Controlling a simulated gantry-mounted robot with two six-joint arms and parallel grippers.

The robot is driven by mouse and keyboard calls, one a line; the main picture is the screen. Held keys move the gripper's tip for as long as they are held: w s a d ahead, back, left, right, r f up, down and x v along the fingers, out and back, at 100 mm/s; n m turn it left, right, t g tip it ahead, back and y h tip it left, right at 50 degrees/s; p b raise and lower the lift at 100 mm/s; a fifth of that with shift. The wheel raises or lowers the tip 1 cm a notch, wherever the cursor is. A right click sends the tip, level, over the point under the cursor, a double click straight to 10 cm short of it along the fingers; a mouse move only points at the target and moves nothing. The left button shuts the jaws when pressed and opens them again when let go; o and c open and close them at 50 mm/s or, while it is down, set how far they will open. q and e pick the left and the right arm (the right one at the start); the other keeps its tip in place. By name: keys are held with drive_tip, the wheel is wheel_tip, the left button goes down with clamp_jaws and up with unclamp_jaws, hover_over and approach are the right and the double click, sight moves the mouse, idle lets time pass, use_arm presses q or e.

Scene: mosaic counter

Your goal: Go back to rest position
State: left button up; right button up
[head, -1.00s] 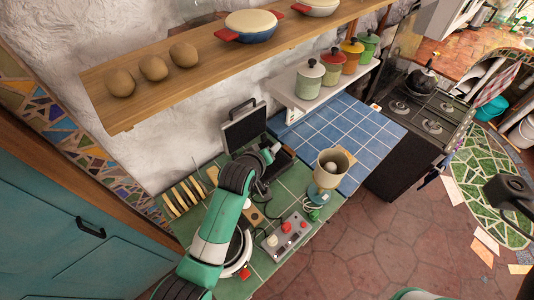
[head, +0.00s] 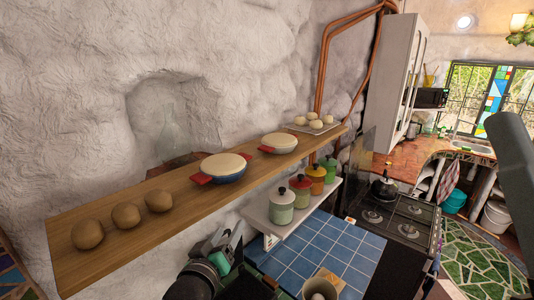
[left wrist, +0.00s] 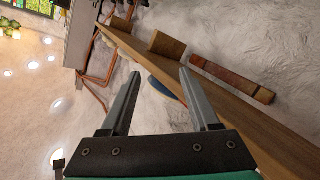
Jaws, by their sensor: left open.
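My left gripper (head: 222,243) is low in the head view, in front of the wooden shelf's lower edge and above the counter. In the left wrist view its two fingers (left wrist: 160,76) are spread apart with nothing held between them. My left forearm is mostly cut off at the bottom of the head view. A grey part of my right arm shows at the right edge of the head view; its gripper is not in view.
The wooden shelf (head: 88,264) runs along the wall close to the left gripper. Lidded pots (head: 282,206) stand on a lower white shelf. Blue tiles (head: 318,248) lie below.

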use_arm(q)
drive_tip(key=s+a+r+m+t, duration=0.1)
drive_tip(key=s+a+r+t, duration=0.15)
drive_tip(key=r, duration=0.55)
drive_tip(key=s+a+r+t, duration=0.1)
drive_tip(key=s+r+t, duration=0.15)
drive_tip(key=r, duration=0.45)
drive_tip(key=s+a+r+m+t+p, duration=0.1)
drive_tip(key=s+a+r+t, duration=0.1)
drive_tip(key=s+r, duration=0.7)
drive_tip(key=s+a+r+m+t+p, duration=0.1)
drive_tip(key=s+a+r+m+t, duration=0.1)
drive_tip(key=s+r, duration=0.8)
drive_tip(key=s+a+t, duration=0.1)
drive_tip(key=t, duration=0.1)
drive_tip(key=shift+s+m+t+y, duration=0.3)
drive_tip(key=shift+y, duration=0.1)
